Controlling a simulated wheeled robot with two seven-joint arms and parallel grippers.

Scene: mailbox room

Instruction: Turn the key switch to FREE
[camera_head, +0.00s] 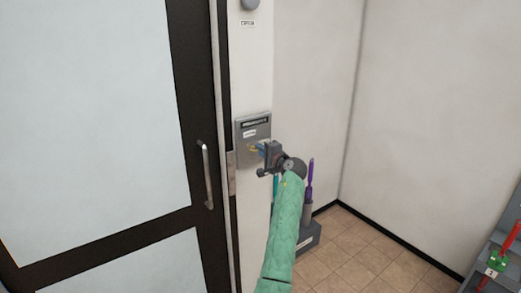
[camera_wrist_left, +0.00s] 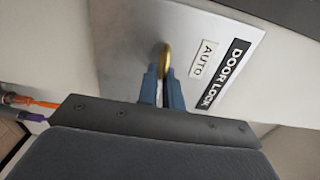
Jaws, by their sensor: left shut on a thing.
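The key switch panel (camera_head: 253,130) is a grey metal plate on the white wall strip right of the door. In the left wrist view the panel (camera_wrist_left: 222,22) carries the labels "DOOR LOCK" and "AUTO". A brass-coloured round key part (camera_wrist_left: 165,58) stands out from the plate, between my blue fingertips. My left gripper (camera_head: 260,149) is at the panel, and it also shows in the left wrist view (camera_wrist_left: 164,84), shut on the key. The fingers hide the keyhole and the lower part of the plate. I cannot read a FREE label. My right gripper is out of view.
A dark-framed glass door with a vertical handle (camera_head: 207,175) is left of the panel. A grey stand (camera_head: 308,238) with a purple-handled item (camera_head: 310,178) is on the floor behind my arm.

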